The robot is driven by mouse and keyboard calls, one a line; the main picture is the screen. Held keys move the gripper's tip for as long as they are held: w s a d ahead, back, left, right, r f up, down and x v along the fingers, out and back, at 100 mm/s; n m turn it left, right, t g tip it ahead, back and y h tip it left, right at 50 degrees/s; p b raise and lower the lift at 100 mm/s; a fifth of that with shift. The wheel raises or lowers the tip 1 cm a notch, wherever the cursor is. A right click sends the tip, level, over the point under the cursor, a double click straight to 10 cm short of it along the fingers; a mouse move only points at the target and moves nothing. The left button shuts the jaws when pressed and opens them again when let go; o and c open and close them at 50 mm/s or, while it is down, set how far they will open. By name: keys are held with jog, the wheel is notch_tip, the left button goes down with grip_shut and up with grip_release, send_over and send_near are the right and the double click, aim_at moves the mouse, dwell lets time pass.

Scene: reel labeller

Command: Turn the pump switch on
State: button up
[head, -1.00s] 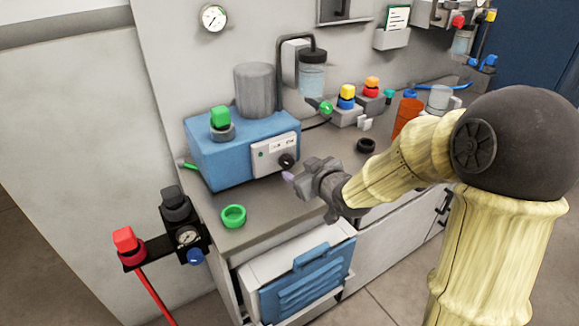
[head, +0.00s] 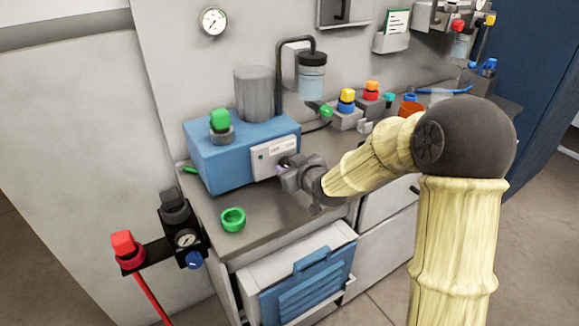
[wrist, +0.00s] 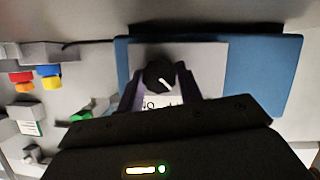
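The pump is a blue box (head: 215,160) on the bench, with a white front panel (head: 262,160). In the wrist view its black round knob switch (wrist: 157,73) has a white pointer mark slanting to the lower right in the picture. My gripper (head: 284,170) is at the panel's right end and hides the knob in the head view. In the wrist view its two purple fingers (wrist: 160,88) stand on either side of the knob, spread apart, with a slight gap seeming to show. Contact is hard to judge. Printed labels beside the knob are partly covered.
A green cap (head: 219,120) and a grey cylinder (head: 256,92) stand on or behind the pump. Yellow and red knobs (head: 347,98) are to the right. An open drawer (head: 300,270) juts out below.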

jog(key=shift+r+p, duration=0.15)
jog(key=shift+p, duration=0.3)
jog(key=m+y+p, duration=0.1)
jog(key=m+p, duration=0.1)
jog(key=p, duration=0.1)
jog(key=shift+d+r+g+p, duration=0.15)
jog(key=shift+g+p, duration=0.15)
jog(key=shift+g, duration=0.1)
jog(key=m+y+p, duration=0.1)
jog(key=p, duration=0.2)
jog(key=shift+w+m+g+p, duration=0.1)
jog(key=shift+m+g+p, duration=0.2)
jog(key=shift+m+p, duration=0.1)
jog(key=m+y+p, duration=0.1)
jog(key=m+p, duration=0.1)
jog(key=m+y+p, duration=0.1)
jog(key=p, duration=0.2)
jog(key=shift+w+d+f+m+g+y, duration=0.1)
jog(key=shift+d+f+m+g+y, duration=0.1)
jog(key=shift+m+g+y, duration=0.2)
jog(key=shift+f+m+y+p, duration=0.25)
jog(key=shift+m+y+p, duration=0.25)
jog(key=shift+m, duration=0.5)
jog(key=shift+f+m+y+b, duration=0.15)
jog(key=shift+m+y+b, duration=0.2)
jog(key=shift+m, duration=0.25)
jog(key=shift+m+y+b, duration=0.55)
jog(key=shift+m+b, duration=0.35)
jog(key=shift+m, duration=0.3)
